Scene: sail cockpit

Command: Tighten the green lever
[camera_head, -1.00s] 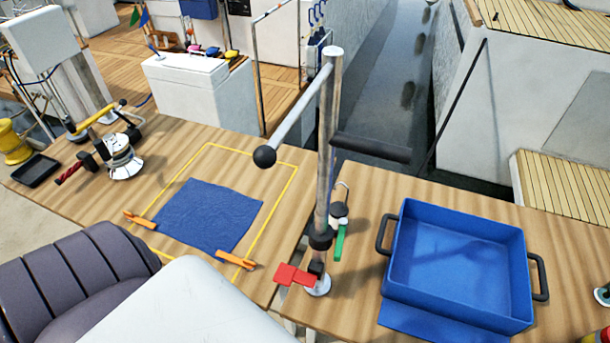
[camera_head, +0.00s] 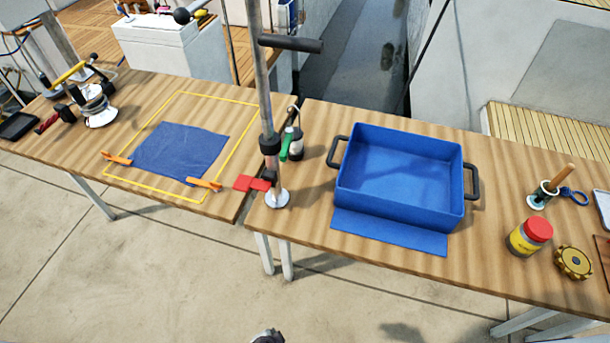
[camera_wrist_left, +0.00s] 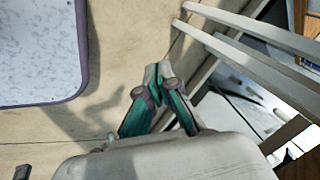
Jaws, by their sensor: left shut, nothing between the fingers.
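The green lever (camera_head: 287,143) is on the lower part of an upright metal pole (camera_head: 266,95) at the front edge of the table. It hangs at a slant on the pole's right side, just above a red lever (camera_head: 253,184) that points left. My left gripper (camera_wrist_left: 154,80) shows in the left wrist view with its green-sided fingers together and nothing between them. It is over bare floor, away from the lever, which is not in that view. A small dark part at the bottom edge of the head view is too cut off to identify. My right gripper is not in view.
A blue tray (camera_head: 400,204) stands right of the pole. A yellow jar with red lid (camera_head: 530,237) and a toothed brass wheel (camera_head: 573,262) lie farther right. A blue cloth (camera_head: 180,150) lies left. Floor (camera_head: 190,270) before the table is clear. White slats (camera_wrist_left: 250,45) are near my left gripper.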

